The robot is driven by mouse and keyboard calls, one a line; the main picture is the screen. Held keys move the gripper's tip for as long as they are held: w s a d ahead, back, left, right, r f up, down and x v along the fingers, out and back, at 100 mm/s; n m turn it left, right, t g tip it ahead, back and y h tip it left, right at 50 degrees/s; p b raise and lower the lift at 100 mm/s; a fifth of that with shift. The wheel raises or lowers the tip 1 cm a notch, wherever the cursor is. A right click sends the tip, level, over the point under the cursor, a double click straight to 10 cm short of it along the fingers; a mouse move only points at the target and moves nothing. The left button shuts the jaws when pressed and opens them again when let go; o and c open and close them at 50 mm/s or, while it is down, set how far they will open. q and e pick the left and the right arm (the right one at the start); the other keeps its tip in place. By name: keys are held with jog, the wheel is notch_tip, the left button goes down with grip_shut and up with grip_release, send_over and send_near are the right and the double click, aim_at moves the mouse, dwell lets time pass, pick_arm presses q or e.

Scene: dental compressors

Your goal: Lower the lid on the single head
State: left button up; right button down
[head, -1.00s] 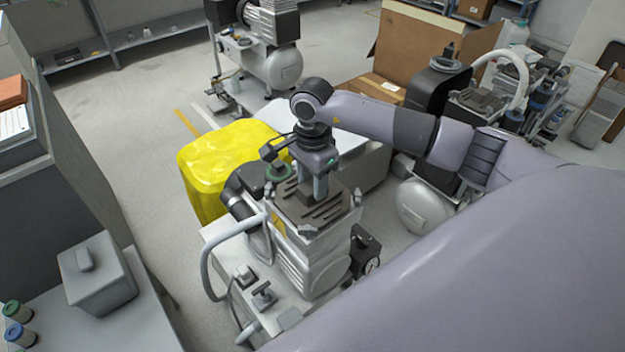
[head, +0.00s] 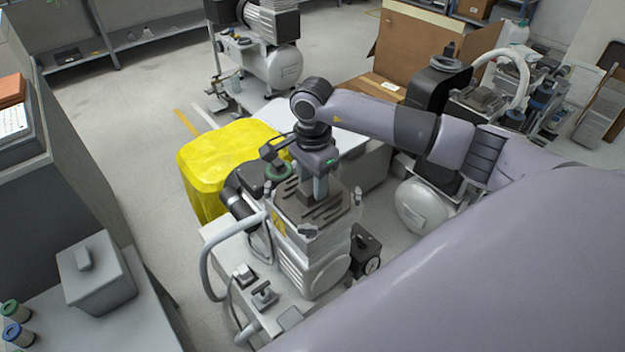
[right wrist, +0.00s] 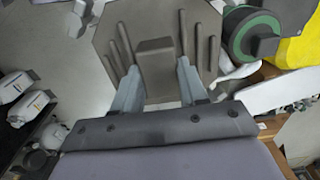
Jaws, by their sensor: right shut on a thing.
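The lid (head: 291,207) is a dark grey-brown slotted plate over the top of the single head (head: 312,268), a pale ribbed block on the compressor in the centre of the head view. My right gripper (head: 317,198) points down from above and is shut on the lid's raised middle block. In the right wrist view, the lid (right wrist: 112,42) looks eight-sided and the block (right wrist: 155,58) sits between the fingers of my right gripper (right wrist: 158,80). The lid looks about level. I cannot tell whether it touches the head. My left gripper is not in view.
A grey bench with a lidded box (head: 98,280) is at lower left. Another compressor (head: 283,68), a cardboard box (head: 415,50) and more machines stand behind. Open floor lies left.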

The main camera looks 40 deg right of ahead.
dwell(0.4)
jog(key=shift+c, duration=0.3)
grip_release()
jog(key=shift+f, duration=0.1)
jog(key=shift+r+p, duration=2.25)
jog(key=shift+r, duration=1.35)
